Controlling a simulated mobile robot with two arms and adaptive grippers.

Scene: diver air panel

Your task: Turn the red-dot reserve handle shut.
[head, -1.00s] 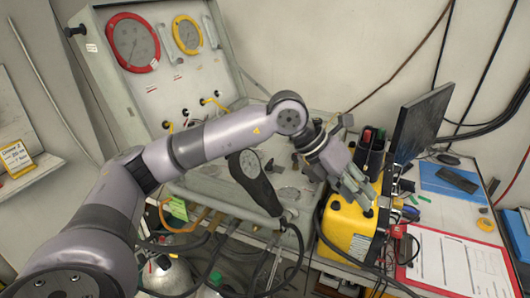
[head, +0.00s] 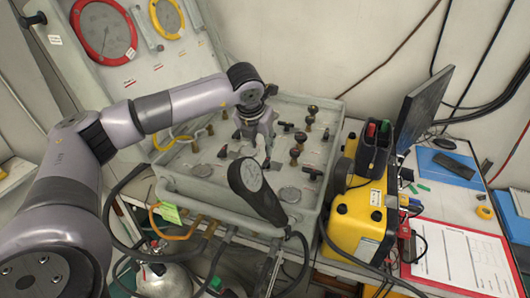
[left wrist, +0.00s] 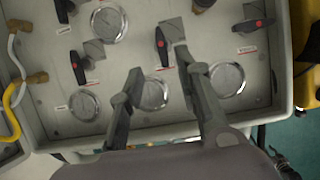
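I see no contact. In the head view my left gripper (head: 258,142) points down over the panel's flat face; red dots cannot be made out there. My right gripper is not shown.
Round discs (left wrist: 227,78) sit among the handles. A black paddle-shaped gauge (head: 250,180) with a hose stands at the panel's front. A yellow case (head: 362,215) stands close on the right, a monitor (head: 422,105) behind it.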

